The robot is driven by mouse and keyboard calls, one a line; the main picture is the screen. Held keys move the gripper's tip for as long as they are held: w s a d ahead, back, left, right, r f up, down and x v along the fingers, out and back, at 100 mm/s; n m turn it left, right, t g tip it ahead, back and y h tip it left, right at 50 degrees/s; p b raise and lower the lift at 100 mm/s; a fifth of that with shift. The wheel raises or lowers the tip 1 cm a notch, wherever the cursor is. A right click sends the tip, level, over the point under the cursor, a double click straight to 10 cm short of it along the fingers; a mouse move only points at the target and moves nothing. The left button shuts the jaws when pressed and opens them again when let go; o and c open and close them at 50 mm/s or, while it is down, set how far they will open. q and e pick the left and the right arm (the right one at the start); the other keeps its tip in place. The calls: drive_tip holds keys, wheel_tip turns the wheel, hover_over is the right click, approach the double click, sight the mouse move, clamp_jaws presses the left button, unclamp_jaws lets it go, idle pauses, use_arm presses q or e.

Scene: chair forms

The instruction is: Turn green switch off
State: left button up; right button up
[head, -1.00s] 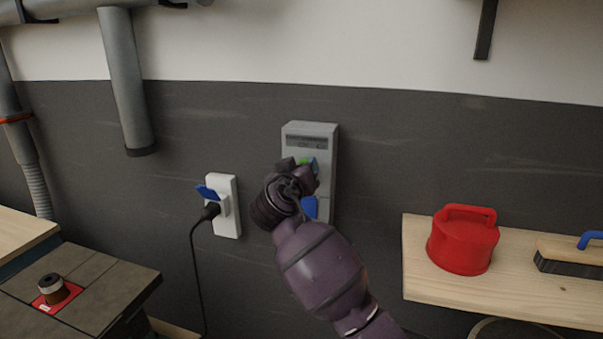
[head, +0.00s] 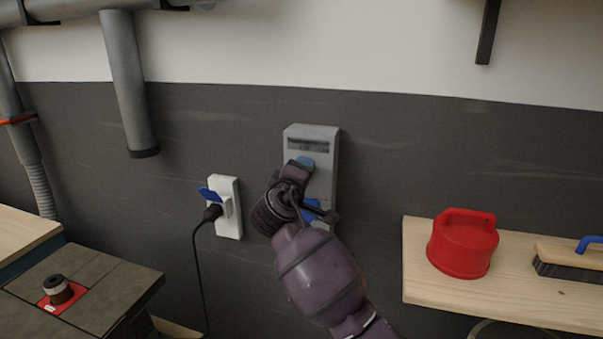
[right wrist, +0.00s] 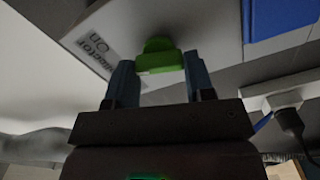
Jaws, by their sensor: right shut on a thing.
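My right gripper (head: 304,162) is at the upper front of the box and covers the green switch in the head view. In the right wrist view, the green switch (right wrist: 158,60) sits between the two fingers of my right gripper (right wrist: 158,76), which is shut on it. My left gripper is out of view.
A white socket (head: 228,226) with a blue flap and black plug is left of the box. A red canister (head: 462,246) and a brush (head: 570,262) rest on the wooden shelf (head: 425,280) at right. A workbench (head: 105,285) stands lower left.

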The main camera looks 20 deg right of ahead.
drive_tip(key=shift+f+n, duration=0.1)
drive_tip(key=shift+n, duration=1.5)
drive_tip(key=o, duration=0.9)
drive_tip(key=shift+s, duration=0.1)
drive_tip(key=b+v, duration=0.2)
drive_tip(key=v, duration=0.8)
drive_tip(key=shift+s+a, duration=0.25)
drive_tip(key=shift+a, duration=0.05)
